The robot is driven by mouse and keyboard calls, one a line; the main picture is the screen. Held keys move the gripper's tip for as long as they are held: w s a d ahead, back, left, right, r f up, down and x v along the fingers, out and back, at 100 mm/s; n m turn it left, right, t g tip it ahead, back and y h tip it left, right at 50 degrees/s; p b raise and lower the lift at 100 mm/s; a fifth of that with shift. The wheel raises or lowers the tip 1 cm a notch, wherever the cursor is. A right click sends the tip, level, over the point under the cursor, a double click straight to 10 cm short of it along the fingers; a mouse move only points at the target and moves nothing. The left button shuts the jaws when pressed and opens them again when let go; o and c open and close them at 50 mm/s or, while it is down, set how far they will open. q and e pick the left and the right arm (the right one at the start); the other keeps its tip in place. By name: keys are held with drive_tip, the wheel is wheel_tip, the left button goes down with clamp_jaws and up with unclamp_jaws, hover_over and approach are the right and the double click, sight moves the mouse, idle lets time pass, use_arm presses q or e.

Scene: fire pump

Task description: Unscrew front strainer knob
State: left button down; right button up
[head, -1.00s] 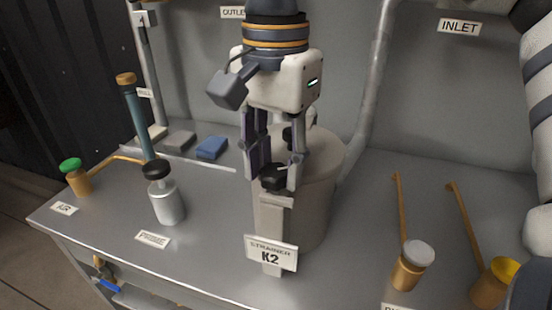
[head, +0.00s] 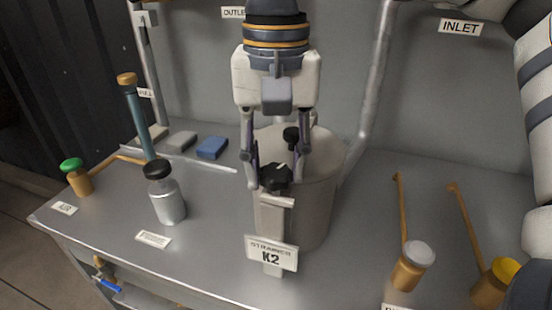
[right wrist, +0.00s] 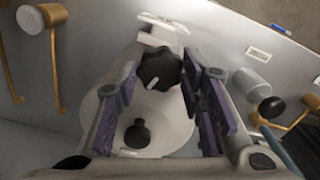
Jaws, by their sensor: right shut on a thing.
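The front strainer knob (head: 275,177) is black and lobed with a white mark. It sits on top of the front bracket of the large grey strainer pot (head: 318,205), above the K2 strainer label (head: 271,254). My right gripper (head: 276,180) points down from above, with one finger on each side of this knob, shut on it. The right wrist view also shows the front knob (right wrist: 160,68) between the fingers, with its white mark visible. A second black knob (head: 291,136) stands farther back on the pot, behind the fingers. My left gripper is not in view.
A silver primer bottle (head: 168,203) with a black cap and a green-capped valve (head: 76,176) stand to the left. A blue block (head: 212,148) lies behind. White-capped (head: 412,265) and yellow-capped (head: 496,281) valves with orange handles stand to the right.

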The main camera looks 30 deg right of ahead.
sight(276, 170)
idle(0.4)
drive_tip(key=o, duration=1.1)
drive_tip(key=shift+o, duration=0.2)
wheel_tip(276, 170, up, 12)
